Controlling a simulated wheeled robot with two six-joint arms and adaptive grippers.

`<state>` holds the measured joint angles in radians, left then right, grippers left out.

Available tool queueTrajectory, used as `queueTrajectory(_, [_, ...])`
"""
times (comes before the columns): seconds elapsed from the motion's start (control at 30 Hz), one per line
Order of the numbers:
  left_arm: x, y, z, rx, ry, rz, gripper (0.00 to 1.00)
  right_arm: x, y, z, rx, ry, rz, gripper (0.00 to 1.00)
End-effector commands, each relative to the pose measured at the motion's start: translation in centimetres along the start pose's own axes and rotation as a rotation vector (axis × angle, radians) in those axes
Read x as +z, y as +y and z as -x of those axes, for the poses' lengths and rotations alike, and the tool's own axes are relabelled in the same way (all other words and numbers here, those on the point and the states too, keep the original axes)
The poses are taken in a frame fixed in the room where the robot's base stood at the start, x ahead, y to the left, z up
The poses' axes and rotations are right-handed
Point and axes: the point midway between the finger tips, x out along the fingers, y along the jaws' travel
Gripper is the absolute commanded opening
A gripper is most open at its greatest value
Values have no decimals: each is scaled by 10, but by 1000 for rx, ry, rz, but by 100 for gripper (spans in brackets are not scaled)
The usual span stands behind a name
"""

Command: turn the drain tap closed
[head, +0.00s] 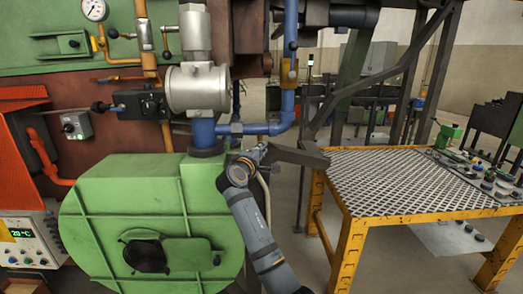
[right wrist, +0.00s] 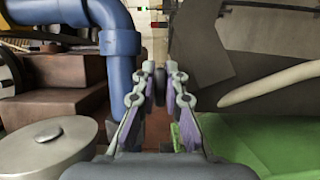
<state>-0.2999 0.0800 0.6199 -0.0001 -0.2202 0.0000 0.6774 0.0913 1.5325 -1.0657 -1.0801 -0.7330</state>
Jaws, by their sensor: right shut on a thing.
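My right gripper (head: 262,150) reaches up from the lower middle of the head view, just below the blue pipe and right of the green housing. In the right wrist view its two fingers (right wrist: 160,72) stand upright, tips close together around something small and greyish. I take this to be the drain tap, but its handle is mostly hidden by the fingers and its angle cannot be read. The blue pipe (right wrist: 122,55) runs down just left of the fingers in that view. My left gripper is not in view.
The green housing (head: 120,195) stands left of my right arm, below a blue pipe (head: 262,129) and a grey metal cylinder (head: 197,88). A yellow-framed table (head: 385,178) with a mesh top stands to the right. Small parts lie at its right end.

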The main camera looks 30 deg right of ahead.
Motion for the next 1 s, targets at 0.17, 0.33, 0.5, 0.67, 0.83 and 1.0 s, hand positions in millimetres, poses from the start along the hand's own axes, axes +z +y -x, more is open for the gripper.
queueTrajectory(0.17, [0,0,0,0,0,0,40,0,-2,0,-4,0,-1,0])
queueTrajectory(0.33, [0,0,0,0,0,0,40,0,-2,0,-4,0,0,19])
queueTrajectory(0.5, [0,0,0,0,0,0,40,0,-1,0,-3,0,0,34])
queueTrajectory(0.67, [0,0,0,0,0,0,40,0,-1,0,-1,0,0,34])
queueTrajectory(0.83, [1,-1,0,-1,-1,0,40,-1,-1,11,-2,3,-3,34])
queueTrajectory(1.0, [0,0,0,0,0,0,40,-1,-2,45,-5,3,-4,34])
